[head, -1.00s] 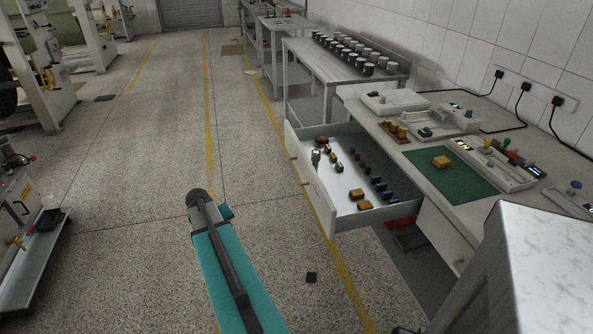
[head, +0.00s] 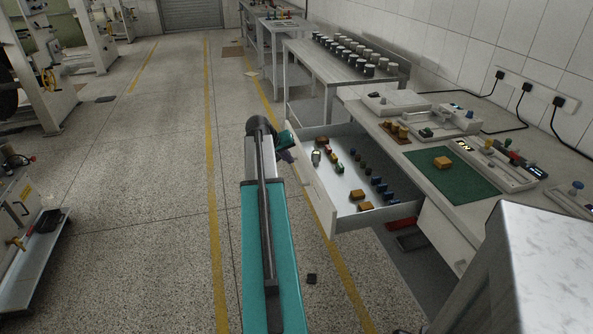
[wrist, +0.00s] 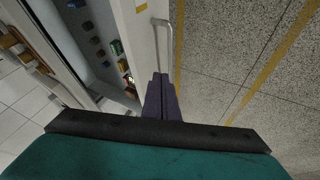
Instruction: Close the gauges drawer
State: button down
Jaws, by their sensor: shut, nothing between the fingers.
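The gauges drawer is pulled out from the bench, and its pale front (head: 320,199) faces left in the head view. Several small coloured blocks and gauges lie inside it. In the wrist view, the drawer front (wrist: 140,40) runs up the picture with its bar handle (wrist: 179,45) on the right side. My gripper (head: 288,156) is at the far end of the drawer front in the head view. In the wrist view, its dark purple fingers (wrist: 160,78) are together and empty, just below the handle. I cannot tell whether they touch the front.
The bench above holds a green mat (head: 450,173) with an orange block and several instruments. A table with jars (head: 330,65) stands behind. A grey metal block (head: 545,260) fills the lower right.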

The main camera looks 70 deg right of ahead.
jog(key=shift+f, duration=0.15)
jog(key=p, duration=0.1)
send_near(302, 172)
jog(key=shift+x, duration=2.05)
jog(key=shift+s+a, duration=0.1)
jog(key=shift+s, duration=0.05)
